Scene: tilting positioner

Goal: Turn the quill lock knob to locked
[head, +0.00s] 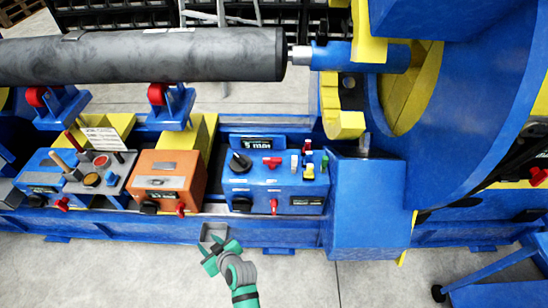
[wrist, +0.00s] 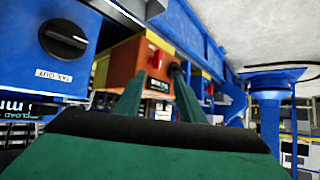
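No knob has a readable quill lock label, so I cannot tell which one it is. In the head view, the blue control box (head: 285,190) has a black knob (head: 240,162) and a red handle (head: 272,162) on top. A lower black knob (head: 242,204) and a red knob (head: 274,205) are on its front. The wrist view shows a large black knob (wrist: 65,38) with a pale pointer line, beside a "TAIL OUT" label (wrist: 53,76). My green gripper (head: 218,250) is below and left of the blue box, touching no knob. Its fingers (wrist: 157,100) are apart and empty.
An orange box (head: 170,175) with a black knob (head: 149,207) and a red knob (head: 181,210) stands left of the blue box. A grey cylinder (head: 150,57) lies above on rollers. A large blue wheel housing (head: 460,100) is at right.

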